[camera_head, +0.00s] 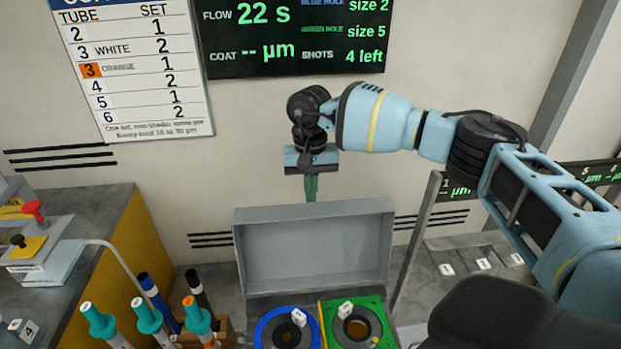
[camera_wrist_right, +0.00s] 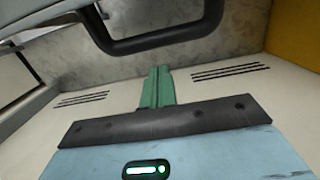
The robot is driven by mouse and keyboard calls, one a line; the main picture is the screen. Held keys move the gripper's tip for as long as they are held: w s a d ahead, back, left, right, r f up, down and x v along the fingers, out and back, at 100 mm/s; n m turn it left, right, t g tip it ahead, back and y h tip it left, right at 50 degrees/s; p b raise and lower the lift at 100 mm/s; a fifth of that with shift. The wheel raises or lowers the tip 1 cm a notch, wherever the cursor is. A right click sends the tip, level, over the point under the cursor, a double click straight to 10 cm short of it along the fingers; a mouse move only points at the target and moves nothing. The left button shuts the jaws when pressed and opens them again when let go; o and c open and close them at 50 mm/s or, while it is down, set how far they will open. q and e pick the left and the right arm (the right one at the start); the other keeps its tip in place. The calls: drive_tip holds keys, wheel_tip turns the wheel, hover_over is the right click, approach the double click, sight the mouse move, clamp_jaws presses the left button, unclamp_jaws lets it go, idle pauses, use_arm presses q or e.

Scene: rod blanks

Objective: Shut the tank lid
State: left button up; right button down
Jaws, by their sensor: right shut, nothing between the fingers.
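The grey tank lid (camera_head: 315,243) stands open and upright behind the tank top, its hollow inner side facing me. On the tank top in front of it are a blue ring (camera_head: 262,333) and a green plate with a round hole (camera_head: 380,303). My right gripper (camera_head: 311,190) points down with its green fingers shut and empty, at the lid's top edge; I cannot tell whether they touch it. The shut fingers (camera_wrist_right: 158,86) also show in the right wrist view, near a dark bar (camera_wrist_right: 165,43) that crosses the top. My left gripper is not in view.
A bench with a red-knobbed device (camera_head: 45,250) is at the left. The wall stands behind the lid.

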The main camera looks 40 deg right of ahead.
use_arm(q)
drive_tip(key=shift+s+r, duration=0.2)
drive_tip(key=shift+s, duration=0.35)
use_arm(e)
drive_tip(key=shift+s+a+r, duration=0.2)
drive_tip(key=shift+s+a, duration=0.1)
drive_tip(key=shift+s, duration=0.15)
drive_tip(key=shift+s+a+r, duration=0.2)
drive_tip(key=shift+s+a, duration=0.05)
drive_tip(key=shift+s, duration=0.2)
use_arm(q)
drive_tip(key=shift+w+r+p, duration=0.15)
drive_tip(key=shift+p, duration=0.2)
use_arm(e)
drive_tip(key=shift+r, duration=0.15)
